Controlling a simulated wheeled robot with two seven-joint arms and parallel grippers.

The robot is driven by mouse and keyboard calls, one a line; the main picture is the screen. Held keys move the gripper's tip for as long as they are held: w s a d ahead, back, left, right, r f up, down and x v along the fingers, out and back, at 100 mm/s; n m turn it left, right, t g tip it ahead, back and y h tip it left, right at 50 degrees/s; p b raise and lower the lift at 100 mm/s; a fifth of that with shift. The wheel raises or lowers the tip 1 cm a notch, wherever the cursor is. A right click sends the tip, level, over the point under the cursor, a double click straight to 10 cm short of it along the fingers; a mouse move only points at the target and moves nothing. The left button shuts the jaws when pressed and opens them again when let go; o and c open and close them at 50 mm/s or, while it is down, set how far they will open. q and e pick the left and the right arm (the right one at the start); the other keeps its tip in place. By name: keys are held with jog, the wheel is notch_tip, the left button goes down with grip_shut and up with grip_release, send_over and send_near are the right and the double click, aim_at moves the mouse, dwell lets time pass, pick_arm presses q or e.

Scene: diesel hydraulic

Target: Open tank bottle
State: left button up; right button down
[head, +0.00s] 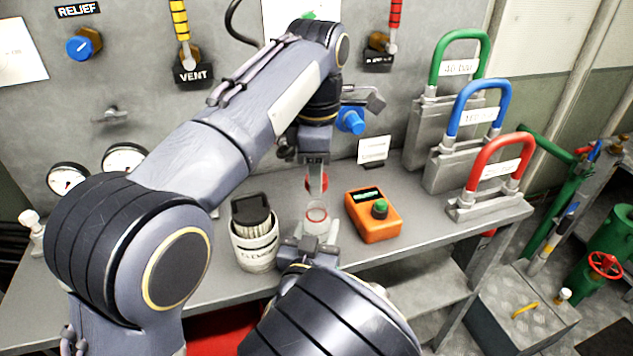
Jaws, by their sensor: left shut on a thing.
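The tank bottle (317,214) is small and clear with a red ring around its open top, and stands upright in the middle of the head view. My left gripper (316,178) points down just above it and is shut on a red cap (311,184), which is partly hidden by the fingers. A gap shows between the cap and the bottle's rim. My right gripper (310,246) comes up from the bottom of the view, low at the bottle. It hides the bottle's lower part, and I cannot tell whether its fingers grip it.
Green, blue and red handled weights (495,165) fill the bench's right end. Gauges and valves line the back panel.

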jog(key=c, duration=0.6)
grip_release()
